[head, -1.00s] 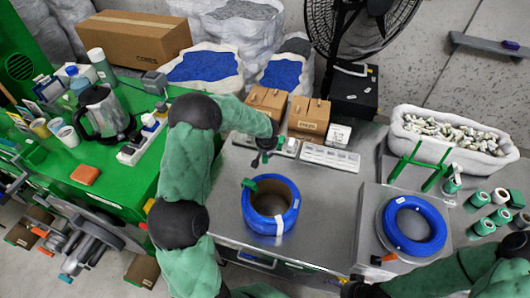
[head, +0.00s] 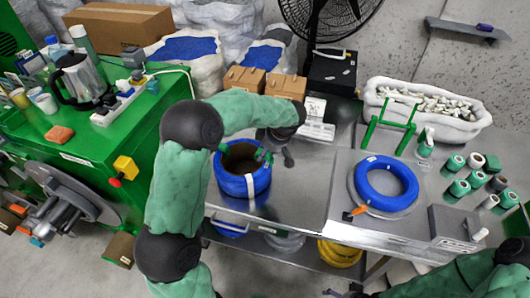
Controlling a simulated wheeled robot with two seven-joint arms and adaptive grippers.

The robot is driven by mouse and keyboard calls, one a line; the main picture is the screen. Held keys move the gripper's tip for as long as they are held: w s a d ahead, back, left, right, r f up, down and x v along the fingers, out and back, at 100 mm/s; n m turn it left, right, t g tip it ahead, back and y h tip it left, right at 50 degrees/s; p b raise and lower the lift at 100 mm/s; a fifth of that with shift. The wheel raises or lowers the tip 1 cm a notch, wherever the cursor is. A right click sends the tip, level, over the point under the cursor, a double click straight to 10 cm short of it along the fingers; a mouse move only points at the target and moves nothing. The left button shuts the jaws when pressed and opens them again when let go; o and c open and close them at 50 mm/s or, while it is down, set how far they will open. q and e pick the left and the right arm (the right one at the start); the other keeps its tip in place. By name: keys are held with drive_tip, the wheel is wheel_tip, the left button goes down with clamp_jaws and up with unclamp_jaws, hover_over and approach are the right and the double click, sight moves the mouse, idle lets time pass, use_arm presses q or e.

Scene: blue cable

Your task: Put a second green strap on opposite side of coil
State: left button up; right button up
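The blue cable coil (head: 232,184) stands on the metal bench, with a white band on its front. One green strap (head: 224,149) is at its upper left rim. A second green piece, seemingly a strap (head: 263,156), is at the right rim, beside my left gripper (head: 277,150). The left arm reaches over from the left, and its dark fingers are at the coil's right edge. I cannot tell whether they grip the green piece. My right arm enters at the bottom right; its gripper end is at or beyond the lower edge and cannot be made out.
Another blue coil (head: 371,196) lies on a flat plate to the right. Green rolls (head: 457,188), a green stand (head: 391,124) and a white bin of pale parts (head: 376,97) are beyond. Cardboard boxes (head: 285,86) stand behind. A grey box (head: 452,228) is at the front right.

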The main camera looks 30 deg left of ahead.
sight(265, 168)
use_arm(q)
drive_tip(key=shift+f+b, duration=0.45)
drive_tip(key=shift+f, duration=1.15)
drive_tip(key=shift+f+b, duration=0.15)
drive_tip(key=shift+b, duration=0.15)
drive_tip(key=shift+f+b, duration=0.1)
drive_tip(key=shift+b, duration=0.45)
drive_tip(key=shift+f, duration=0.1)
drive_tip(key=shift+f+b, duration=0.35)
drive_tip(key=shift+b, duration=0.15)
drive_tip(key=shift+f+b, duration=0.35)
drive_tip(key=shift+r, duration=0.65)
drive_tip(key=shift+r, duration=0.15)
